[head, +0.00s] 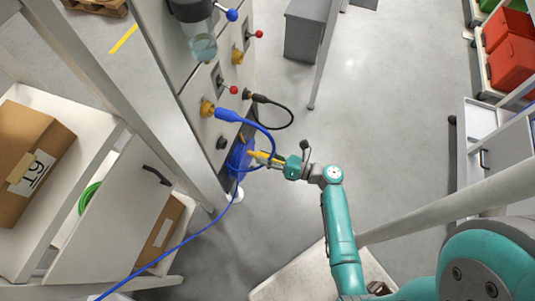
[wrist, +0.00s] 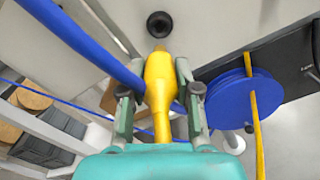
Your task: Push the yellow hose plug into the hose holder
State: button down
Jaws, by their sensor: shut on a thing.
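The yellow hose plug (wrist: 160,78) is between the two fingers of my gripper (wrist: 158,92), which is shut on it. Its tip points up the wrist picture, towards a round black socket (wrist: 160,24) on the grey panel, which looks like the hose holder. A gap shows between the tip and the socket. In the head view my gripper (head: 278,161) is right of the panel, with the yellow plug (head: 258,155) pointing left. The black socket (head: 221,143) is up and left of it. The fingers hide part of the plug's sides.
A blue plug (head: 228,115) with a blue hose sits in a brass fitting just above the black socket. The blue hose passes close left of my gripper in the wrist view. A blue reel (wrist: 228,102) with a yellow hose is at right. Floor (head: 300,215) beside the panel is clear.

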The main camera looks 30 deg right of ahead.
aim_at(248, 152)
jog(key=shift+x, duration=3.2)
jog(key=shift+x, duration=1.75)
jog(key=c, duration=0.7)
grip_release()
jog(key=shift+c, duration=0.2)
jog(key=shift+d, duration=0.1)
jog(key=v, duration=1.2)
